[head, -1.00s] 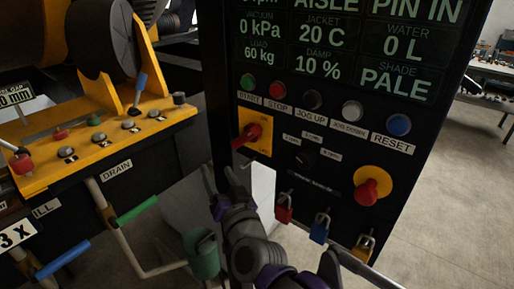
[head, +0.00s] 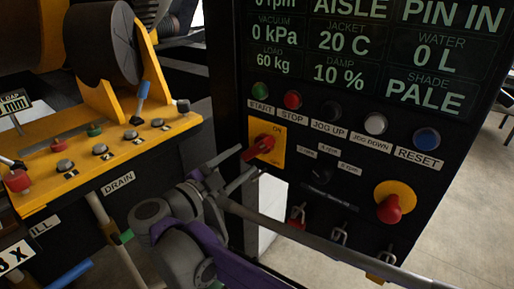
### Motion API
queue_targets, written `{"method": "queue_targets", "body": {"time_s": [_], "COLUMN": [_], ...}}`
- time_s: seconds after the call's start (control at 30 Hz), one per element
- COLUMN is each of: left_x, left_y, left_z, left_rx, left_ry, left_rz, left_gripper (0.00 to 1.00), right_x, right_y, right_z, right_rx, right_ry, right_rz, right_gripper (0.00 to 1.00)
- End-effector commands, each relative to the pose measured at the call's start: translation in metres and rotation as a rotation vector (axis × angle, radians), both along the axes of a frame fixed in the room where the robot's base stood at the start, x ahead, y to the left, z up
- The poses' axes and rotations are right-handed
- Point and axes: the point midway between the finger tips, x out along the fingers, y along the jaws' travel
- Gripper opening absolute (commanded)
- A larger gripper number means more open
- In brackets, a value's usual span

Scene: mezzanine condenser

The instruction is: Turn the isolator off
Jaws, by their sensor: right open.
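The isolator is a red rotary handle (head: 258,148) on a yellow plate (head: 277,156) on the dark control panel. The handle slants down to the left, and "ON" is printed at the plate's top. My right gripper (head: 246,161) is open just left of and below the handle. One finger lies at the upper left of the handle's lower end, the other below it. Whether either finger touches the handle I cannot tell. My left gripper is not in view.
Start, stop and jog buttons and a blue reset button (head: 426,139) line the panel above right. A red emergency knob (head: 389,208) sits at lower right. Padlocks hang low on the panel. A grey bar (head: 330,243) crosses in front. A yellow console (head: 110,160) stands left.

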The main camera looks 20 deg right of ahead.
Motion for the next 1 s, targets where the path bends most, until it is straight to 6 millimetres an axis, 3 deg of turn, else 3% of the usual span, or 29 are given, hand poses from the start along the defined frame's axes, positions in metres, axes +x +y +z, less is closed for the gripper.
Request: {"method": "queue_targets", "body": {"time_s": [0.1,0.3,0.73,0.77,1.0], "left_x": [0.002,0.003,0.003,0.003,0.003], "left_y": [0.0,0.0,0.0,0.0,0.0], "left_z": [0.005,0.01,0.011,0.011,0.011], "left_rx": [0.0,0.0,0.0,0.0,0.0], "left_ry": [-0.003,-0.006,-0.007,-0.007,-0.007], "left_rz": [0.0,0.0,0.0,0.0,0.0], "left_gripper": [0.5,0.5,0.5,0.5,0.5], "right_x": [0.015,0.033,0.041,0.041,0.041], "right_y": [-0.021,-0.044,-0.052,-0.052,-0.052], "right_z": [0.002,0.001,0.0,0.0,0.0], "right_rx": [0.0,0.0,-0.001,-0.001,-0.001], "right_ry": [-0.001,-0.002,-0.002,-0.002,-0.002], "right_rz": [-0.004,-0.001,0.001,0.001,0.001], "right_gripper": [0.6,0.6,0.6,0.58,0.15]}}
